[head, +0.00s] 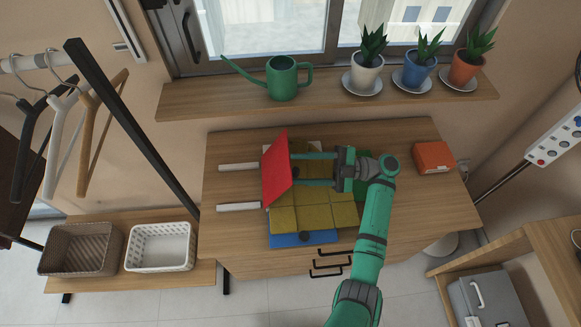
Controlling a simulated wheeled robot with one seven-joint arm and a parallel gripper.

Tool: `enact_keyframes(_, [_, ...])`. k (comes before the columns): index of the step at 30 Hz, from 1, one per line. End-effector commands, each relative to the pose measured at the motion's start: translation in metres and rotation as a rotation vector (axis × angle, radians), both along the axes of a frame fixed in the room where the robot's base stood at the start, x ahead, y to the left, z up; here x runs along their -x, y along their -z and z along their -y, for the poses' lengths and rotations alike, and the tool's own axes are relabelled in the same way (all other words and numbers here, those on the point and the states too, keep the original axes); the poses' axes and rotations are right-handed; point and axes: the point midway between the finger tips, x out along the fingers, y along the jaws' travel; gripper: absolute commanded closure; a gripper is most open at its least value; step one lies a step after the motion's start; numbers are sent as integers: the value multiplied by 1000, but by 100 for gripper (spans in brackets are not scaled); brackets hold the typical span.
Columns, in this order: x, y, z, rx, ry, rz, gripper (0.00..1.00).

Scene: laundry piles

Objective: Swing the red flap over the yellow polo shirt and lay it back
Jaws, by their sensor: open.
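The yellow polo shirt (315,215) lies spread on a folding board on the wooden table. The red flap (275,175) stands steeply tilted at the shirt's left side and hides part of it. My gripper (296,169) reaches in from the right above the shirt, its fingers pointing left. It is open, with its fingertips close to the red flap's right face. A small dark spot shows between the fingertips; I cannot tell whether the fingers touch it. A blue flap (290,240) shows at the near edge, and a green flap (362,158) shows partly behind my gripper.
Two pale bars (238,207) stick out left of the board. An orange box (433,157) stands at the table's right. A shelf behind holds a green watering can (283,78) and several potted plants. Two baskets (160,247) stand at the left. The table's left front is clear.

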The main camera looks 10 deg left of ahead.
Motion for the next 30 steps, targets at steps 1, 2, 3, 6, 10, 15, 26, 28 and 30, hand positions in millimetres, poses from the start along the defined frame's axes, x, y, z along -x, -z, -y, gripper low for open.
enact_keyframes(1, [-4, 0, 11, -2, 3, 0, 57])
enact_keyframes(2, [-6, 1, 17, -2, 4, 0, 57])
enact_keyframes(3, [-8, 2, 25, -1, 4, 0, 57])
enact_keyframes(6, [-14, 4, 43, -2, 4, 1, 57])
enact_keyframes(10, [-17, 6, 54, -1, 2, 3, 57])
enact_keyframes(15, [-18, 8, 62, -2, 2, 2, 57])
enact_keyframes(26, [-19, 9, 63, -3, 1, 2, 67])
enact_keyframes(28, [-18, 9, 63, -3, 1, 2, 83])
enact_keyframes(30, [-19, 9, 63, -3, 1, 1, 100])
